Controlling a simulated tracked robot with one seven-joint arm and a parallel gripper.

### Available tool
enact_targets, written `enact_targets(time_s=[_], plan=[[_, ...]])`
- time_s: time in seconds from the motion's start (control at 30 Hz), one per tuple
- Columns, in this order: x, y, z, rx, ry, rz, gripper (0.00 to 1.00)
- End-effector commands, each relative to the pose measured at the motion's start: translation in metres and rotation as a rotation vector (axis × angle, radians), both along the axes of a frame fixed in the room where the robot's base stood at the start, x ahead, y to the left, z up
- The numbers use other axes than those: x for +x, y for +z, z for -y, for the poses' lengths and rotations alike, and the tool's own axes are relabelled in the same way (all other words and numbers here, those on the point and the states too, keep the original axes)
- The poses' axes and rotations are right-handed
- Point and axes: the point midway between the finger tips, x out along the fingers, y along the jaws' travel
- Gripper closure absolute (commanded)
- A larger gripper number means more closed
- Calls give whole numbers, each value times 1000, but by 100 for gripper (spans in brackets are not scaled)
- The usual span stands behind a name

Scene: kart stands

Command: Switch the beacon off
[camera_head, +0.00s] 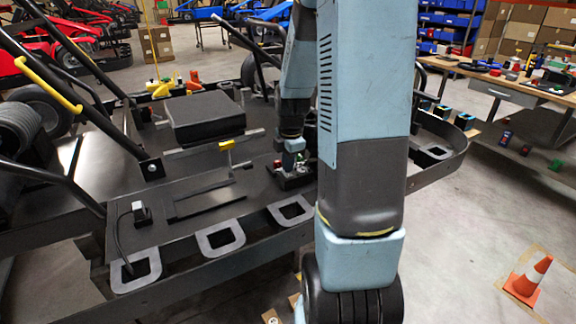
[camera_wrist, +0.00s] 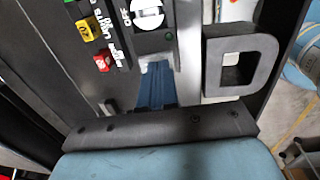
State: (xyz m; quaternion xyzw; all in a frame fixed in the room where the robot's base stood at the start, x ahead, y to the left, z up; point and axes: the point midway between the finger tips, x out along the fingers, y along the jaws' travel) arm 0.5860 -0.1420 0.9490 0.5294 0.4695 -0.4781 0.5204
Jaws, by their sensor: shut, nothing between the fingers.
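A dark control panel (camera_head: 290,180) sits on the flat deck of the black kart stand, partly hidden by my gripper (camera_head: 293,150). In the wrist view the panel (camera_wrist: 120,75) carries a white round knob (camera_wrist: 147,14) with an OFF label beside it. A yellow switch (camera_wrist: 87,27) and a red switch (camera_wrist: 102,62) sit to the left next to white lettering that I cannot fully read. My gripper's blue fingers (camera_wrist: 156,68) are together and empty, pointing towards the knob. I cannot make out which part is the beacon.
A black box-like seat (camera_head: 205,117) and a yellow-handled lever (camera_head: 228,145) stand left of the panel. A grey D-shaped loop (camera_wrist: 240,62) lies right of the panel.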

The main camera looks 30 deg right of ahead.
Motion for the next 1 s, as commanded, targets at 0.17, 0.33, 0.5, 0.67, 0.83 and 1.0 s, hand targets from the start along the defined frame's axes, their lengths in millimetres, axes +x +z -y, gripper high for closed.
enact_targets(time_s=[0.17, 0.33, 0.5, 0.67, 0.83, 1.0], plan=[[-1, 25, -2, -2, 4, 5, 100], [-4, 57, -2, -3, 5, 4, 100], [-8, 90, -3, -2, 7, 4, 100], [-11, 114, -4, -1, 8, 3, 100], [-13, 128, -5, 0, 9, 1, 100], [-13, 133, -5, 0, 11, 1, 100]])
